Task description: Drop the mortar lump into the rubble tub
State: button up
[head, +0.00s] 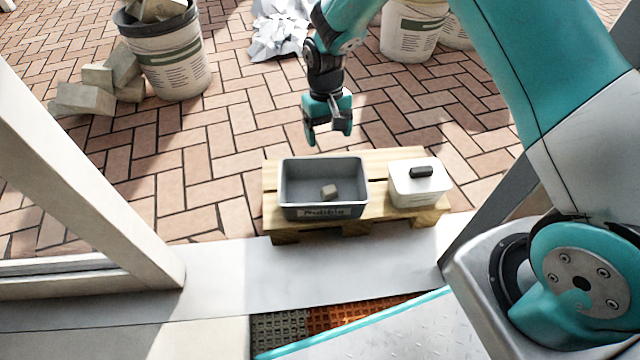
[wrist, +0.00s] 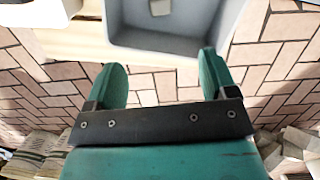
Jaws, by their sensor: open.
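The mortar lump (head: 329,192) is a small grey-brown block lying on the floor of the rubble tub, toward its front right. It also shows in the wrist view (wrist: 160,7), partly cut by the top edge. The rubble tub (head: 300,214) is a grey open box with a label on its front, standing on a wooden pallet. My gripper (head: 327,140) is open and empty, above and behind the tub, apart from it. In the wrist view its two teal fingers (wrist: 161,82) stand wide apart with only paving between them.
A white lidded box (head: 432,188) with a dark handle stands right of the tub on the pallet (head: 376,160). A bucket of rubble (head: 176,68) and loose blocks (head: 97,92) are at the back left. White crumpled sheeting (head: 278,32) and another bucket (head: 409,32) are behind. Brick paving between is clear.

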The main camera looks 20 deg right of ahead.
jog(key=r, duration=0.2)
jog(key=r+p, duration=0.2)
jog(key=r, duration=0.1)
jog(key=shift+w+r, duration=0.3)
jog(key=shift+w, duration=0.1)
